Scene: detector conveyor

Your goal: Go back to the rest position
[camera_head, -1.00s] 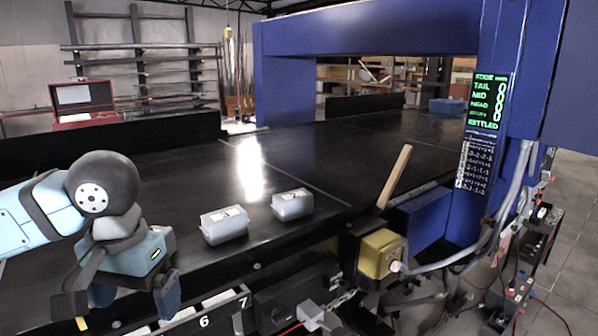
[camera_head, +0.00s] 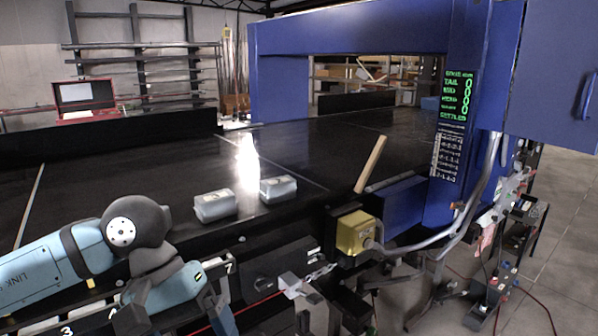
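My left arm (camera_head: 120,232), light blue and dark grey, comes in from the left along the near edge of the conveyor. Its lower part (camera_head: 175,292) bends down and is cut off by the bottom edge, and I cannot make out its gripper's fingers. My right arm and gripper are not in view. Two small grey boxes with pale labels on top, a left one (camera_head: 215,206) and a right one (camera_head: 278,189), lie side by side on the black belt. Nothing of mine touches them.
A blue gantry (camera_head: 350,36) spans the black conveyor (camera_head: 130,180), with a lit green display (camera_head: 455,97) on its post. A yellow box (camera_head: 354,234) with a wooden stick (camera_head: 370,165) beside it stands at the near edge. A red case (camera_head: 85,101) lies open behind.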

